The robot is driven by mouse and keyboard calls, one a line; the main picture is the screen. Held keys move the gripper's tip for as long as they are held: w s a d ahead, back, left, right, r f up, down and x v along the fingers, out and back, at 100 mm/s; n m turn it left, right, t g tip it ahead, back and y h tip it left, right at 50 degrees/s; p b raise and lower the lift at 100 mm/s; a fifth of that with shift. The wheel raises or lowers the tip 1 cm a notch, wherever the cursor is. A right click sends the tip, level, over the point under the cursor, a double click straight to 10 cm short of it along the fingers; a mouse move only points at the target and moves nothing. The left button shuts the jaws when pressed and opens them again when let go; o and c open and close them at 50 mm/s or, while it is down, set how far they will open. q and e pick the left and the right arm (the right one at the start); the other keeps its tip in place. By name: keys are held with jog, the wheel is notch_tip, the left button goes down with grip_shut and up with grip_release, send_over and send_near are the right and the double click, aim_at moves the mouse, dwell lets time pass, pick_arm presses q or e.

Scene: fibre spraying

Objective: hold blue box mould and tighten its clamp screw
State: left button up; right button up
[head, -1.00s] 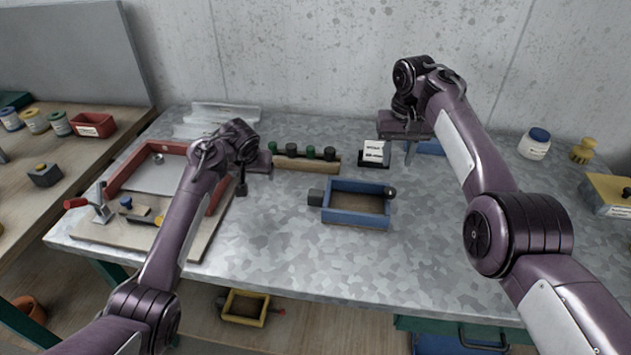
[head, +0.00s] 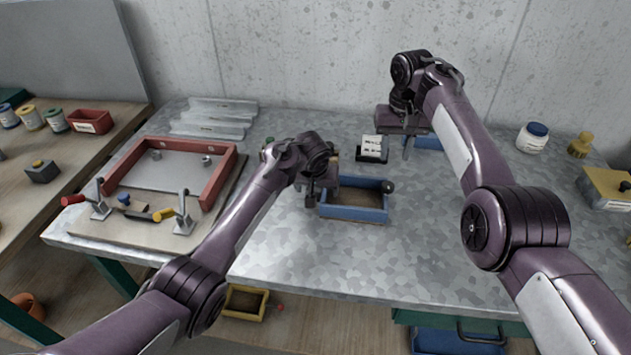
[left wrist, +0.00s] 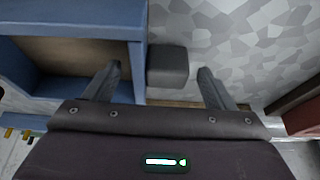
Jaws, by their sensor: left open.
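The blue box mould (head: 352,213) is a shallow open rectangular frame with a brown inside, near the middle of the metal table. A dark round knob (head: 388,187) sits at its right corner. My left gripper (head: 318,198) is at the mould's left end and covers part of it. In the left wrist view a dark grey block (left wrist: 168,66) juts from the mould's blue wall (left wrist: 70,22). The open left fingers (left wrist: 158,75) stand either side of this block, apart from it. My right gripper (head: 408,150) is at the table's back; its opening is unclear.
Another blue item (head: 428,143) lies partly behind my right gripper. A small white labelled card (head: 371,146) stands behind the mould. A red frame (head: 218,180) with toggle clamps is on a board at left. The table front is clear.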

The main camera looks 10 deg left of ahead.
pick_arm(q)
jog(key=shift+w+f, duration=0.2)
jog(key=shift+f, duration=0.35)
